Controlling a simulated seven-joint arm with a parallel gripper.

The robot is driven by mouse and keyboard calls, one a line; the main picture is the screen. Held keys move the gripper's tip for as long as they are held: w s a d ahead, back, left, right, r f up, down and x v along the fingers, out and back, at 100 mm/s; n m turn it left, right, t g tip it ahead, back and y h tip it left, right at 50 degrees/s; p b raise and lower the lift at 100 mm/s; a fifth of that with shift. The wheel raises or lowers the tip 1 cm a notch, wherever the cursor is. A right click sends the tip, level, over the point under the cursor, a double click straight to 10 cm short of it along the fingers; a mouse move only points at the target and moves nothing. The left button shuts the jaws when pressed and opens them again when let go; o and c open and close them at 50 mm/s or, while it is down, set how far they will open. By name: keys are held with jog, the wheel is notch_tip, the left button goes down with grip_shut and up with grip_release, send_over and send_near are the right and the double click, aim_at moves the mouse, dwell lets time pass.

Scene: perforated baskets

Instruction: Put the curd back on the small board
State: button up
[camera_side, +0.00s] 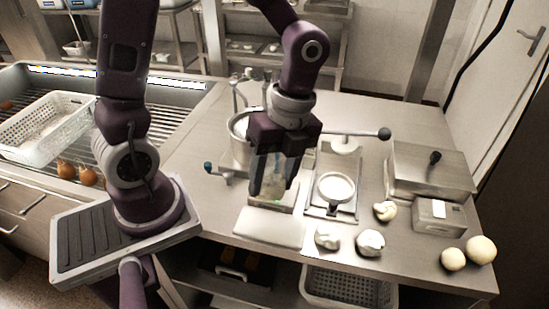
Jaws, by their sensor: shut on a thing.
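My gripper (272,190) points down over the middle of the steel table, its dark fingers closed on a pale thing (272,170). The fingers hide much of this thing; it may be the curd, but I cannot tell its shape. Just below the fingertips is a shallow metal tray (287,207); whether the held thing touches it is unclear. A small pale flat board (268,229) lies in front of this tray, and its visible top is bare. Pale lumps lie to the right, one (327,237) near the board and another (370,242) farther right.
A metal pot (239,135) stands behind my gripper. A press-like stand with a round white dish (336,187) and a long-handled lever (384,134) is to the right. Metal boxes (432,170) and pale balls (481,250) occupy the right side. A perforated basket (45,128) is far left.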

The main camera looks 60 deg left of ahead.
jog(key=x, duration=0.2)
jog(key=w+x, duration=0.1)
jog(key=x, duration=0.2)
jog(key=w+x, duration=0.1)
jog(key=x, duration=0.2)
jog(key=shift+s+f, duration=0.1)
jog(key=shift+f, duration=0.25)
jog(key=shift+f, duration=0.55)
dwell(0.6)
jog(key=o, duration=1.6)
jog(key=shift+s+r+v, duration=0.1)
jog(key=shift+s+v, duration=0.2)
jog(key=shift+v, duration=1)
jog(key=shift+s+r+v, duration=0.1)
jog(key=shift+s+v, duration=0.2)
jog(key=shift+v, duration=1.05)
jog(key=shift+s+v, duration=0.3)
jog(key=shift+v, duration=1)
jog(key=s+a+r+n+t, duration=0.1)
jog(key=s+r+n+t, duration=0.2)
jog(key=r+n, duration=0.4)
jog(key=s+a+r+n+t, duration=0.2)
jog(key=r+n+t, duration=0.3)
jog(key=n, duration=0.6)
notch_tip(320, 180, up, 3)
jog(key=shift+s+a+f+n, duration=0.2)
jog(key=shift+s+a+n, duration=0.15)
jog(key=shift+s, duration=0.45)
